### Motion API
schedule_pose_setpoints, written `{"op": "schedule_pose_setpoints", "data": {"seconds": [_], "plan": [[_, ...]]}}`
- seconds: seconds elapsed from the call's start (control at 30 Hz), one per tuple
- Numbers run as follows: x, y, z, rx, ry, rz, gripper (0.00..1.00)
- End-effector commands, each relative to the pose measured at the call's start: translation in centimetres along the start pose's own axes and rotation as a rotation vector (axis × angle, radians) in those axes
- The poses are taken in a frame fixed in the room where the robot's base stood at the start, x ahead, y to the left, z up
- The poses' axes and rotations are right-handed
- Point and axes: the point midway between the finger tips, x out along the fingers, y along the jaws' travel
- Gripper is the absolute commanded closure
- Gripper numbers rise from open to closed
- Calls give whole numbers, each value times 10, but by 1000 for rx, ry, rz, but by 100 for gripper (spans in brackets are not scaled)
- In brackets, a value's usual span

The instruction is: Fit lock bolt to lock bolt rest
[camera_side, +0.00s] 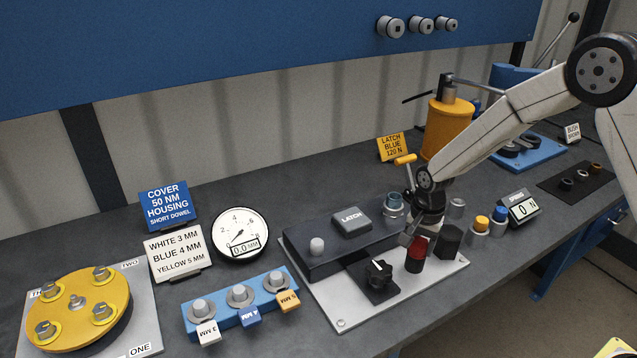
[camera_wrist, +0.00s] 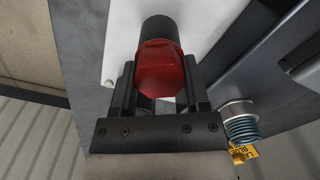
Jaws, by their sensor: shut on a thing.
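My gripper (camera_side: 410,236) is shut on a red faceted knob, which I take to be the lock bolt (camera_side: 418,248). In the wrist view the red knob (camera_wrist: 160,70) sits between the two dark fingers of my gripper (camera_wrist: 158,88). A black cylinder (camera_side: 413,265) shows directly below the red part; it also shows beyond it in the wrist view (camera_wrist: 158,30). I cannot tell whether this cylinder is part of the bolt or the rest holding it. A separate dark faceted block (camera_side: 450,242) stands just to the right on the light plate (camera_side: 400,309).
A black latch housing (camera_side: 330,262) with a black rotary knob (camera_side: 378,272) beside it stands left of my gripper. A blue spring (camera_side: 394,203) stands behind. Yellow and blue capped parts (camera_side: 481,224) and a spring gauge (camera_side: 520,208) are to the right. The plate's front is clear.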

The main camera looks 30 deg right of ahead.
Motion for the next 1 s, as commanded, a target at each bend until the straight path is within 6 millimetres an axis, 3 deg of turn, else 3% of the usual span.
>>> {"op": "schedule_pose_setpoints", "data": {"seconds": [1.0], "plan": [[-29, 0, 0, 0, 1, -1, 100]]}}
